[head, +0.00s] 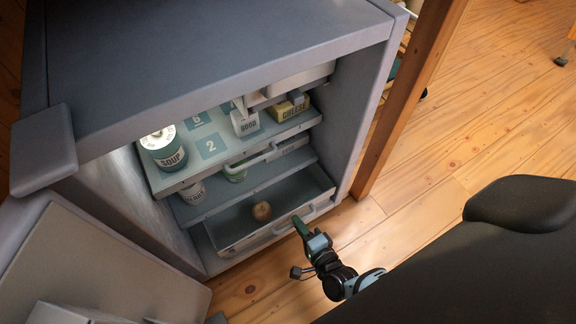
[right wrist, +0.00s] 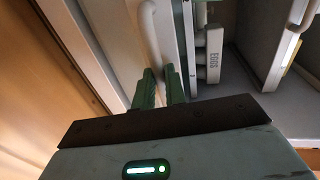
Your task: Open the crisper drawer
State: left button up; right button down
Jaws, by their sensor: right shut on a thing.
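The crisper drawer (head: 292,198) is the lowest drawer in the open fridge in the head view. It is pulled out at least partly, and a round brown item (head: 262,211) shows inside it. A pale bar handle (head: 281,231) runs along its front. My right gripper (head: 299,222) is at this handle, shut on it. In the right wrist view, its green fingers (right wrist: 160,80) close at the pale handle bar (right wrist: 147,25); the exact contact is partly hidden. My left gripper is not in view.
Above the drawer, a shelf holds a soup can (head: 164,150), a white food box (head: 245,123) and a yellow cheese box (head: 289,107). The open fridge door (head: 95,265) is at lower left. A wooden post (head: 405,100) stands right of the fridge. Wooden floor (head: 405,215) is clear nearby.

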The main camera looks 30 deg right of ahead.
jog(key=f+v, duration=0.1)
jog(key=v, duration=0.6)
jog(key=shift+s+f, duration=0.15)
jog(key=shift+s, duration=0.05)
jog(key=c, duration=1.5)
grip_release()
jog(key=shift+o, duration=0.2)
jog(key=shift+p, duration=0.3)
jog(key=p+v, duration=0.2)
jog(key=v, duration=0.5)
jog(key=shift+s, duration=0.35)
